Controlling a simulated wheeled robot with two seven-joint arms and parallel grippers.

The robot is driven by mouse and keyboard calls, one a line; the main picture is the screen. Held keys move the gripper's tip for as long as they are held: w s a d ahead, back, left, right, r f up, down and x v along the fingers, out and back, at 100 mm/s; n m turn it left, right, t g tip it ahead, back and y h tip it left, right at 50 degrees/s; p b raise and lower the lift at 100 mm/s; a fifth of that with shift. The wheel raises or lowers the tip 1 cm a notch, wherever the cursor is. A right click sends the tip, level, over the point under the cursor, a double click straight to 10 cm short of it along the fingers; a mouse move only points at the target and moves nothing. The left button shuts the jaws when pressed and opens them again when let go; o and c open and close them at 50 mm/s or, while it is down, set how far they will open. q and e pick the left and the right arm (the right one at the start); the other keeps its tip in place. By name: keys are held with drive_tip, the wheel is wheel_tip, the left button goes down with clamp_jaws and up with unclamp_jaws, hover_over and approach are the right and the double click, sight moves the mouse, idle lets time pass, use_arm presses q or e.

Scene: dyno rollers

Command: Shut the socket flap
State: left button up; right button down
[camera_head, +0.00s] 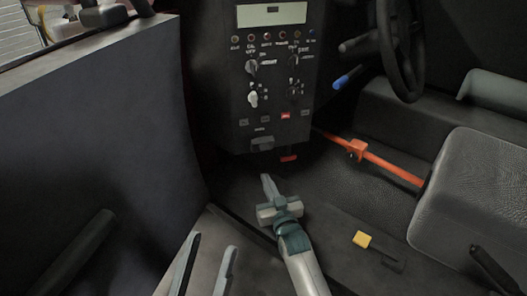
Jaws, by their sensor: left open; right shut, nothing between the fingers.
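A black control panel (272,92) with knobs and lamps stands at the back. A steering wheel (400,50) is at the upper right. An orange bar (392,168) crosses right of centre beside a grey seat (475,190). A large dark panel (95,125) fills the left.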

sight(264, 148)
use_arm(q)
drive_tip(key=shift+a+r, duration=0.2)
drive_tip(key=shift+r, duration=0.1)
use_arm(e)
drive_tip(key=shift+w+a, duration=0.15)
drive_tip(key=shift+w, duration=0.2)
drive_tip(key=shift+r, duration=0.15)
use_arm(q)
drive_tip(key=shift+r+p, duration=2.45)
use_arm(e)
drive_tip(key=shift+r, duration=2.35)
use_arm(q)
drive_tip(key=shift+r, duration=0.1)
use_arm(e)
drive_tip(key=shift+r, duration=0.1)
use_arm(q)
drive_tip(key=shift+r, duration=0.1)
drive_tip(key=shift+r+p, duration=2.1)
drive_tip(key=shift+p, duration=0.2)
use_arm(e)
drive_tip(key=shift+s+r, duration=0.15)
drive_tip(key=shift+r, duration=0.85)
drive_tip(key=shift+s+r, duration=0.15)
drive_tip(key=shift+r, duration=0.8)
use_arm(q)
drive_tip(key=shift+r, duration=0.15)
use_arm(e)
drive_tip(key=shift+r, duration=0.15)
